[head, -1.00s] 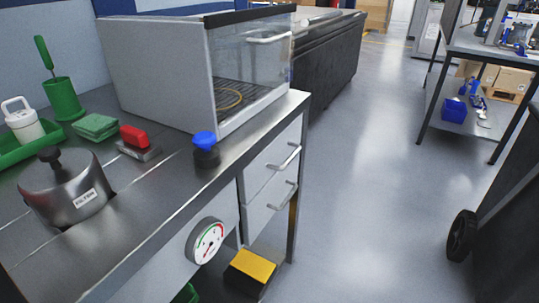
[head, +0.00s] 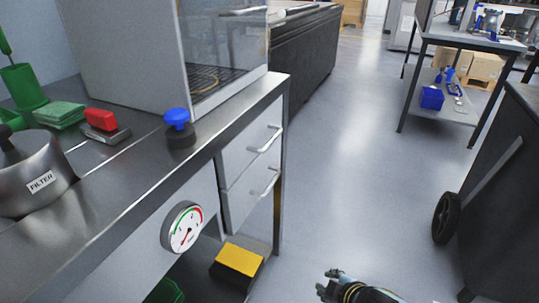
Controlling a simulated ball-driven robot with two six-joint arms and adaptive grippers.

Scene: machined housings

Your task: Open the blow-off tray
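Two pale drawers with bar handles sit in the bench front, an upper drawer (head: 248,160) and a lower drawer (head: 243,207). Both look shut. Their handles, the upper handle (head: 265,141) and the lower handle (head: 266,186), face the aisle. No label shows which one is the blow-off tray. A clear-fronted cabinet (head: 130,60) with a dark grate stands on the bench above them. My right gripper (head: 326,281) is at the bottom edge, right of the drawers and apart from them; its fingertips look spread and empty. My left gripper is out of view.
On the bench are a blue-topped knob (head: 178,118), a red-handled block (head: 101,120), a green pad (head: 60,115) and a steel filter pot (head: 30,175). A gauge (head: 183,228) is on the front, a yellow pedal (head: 240,259) below. The aisle floor (head: 345,160) is clear.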

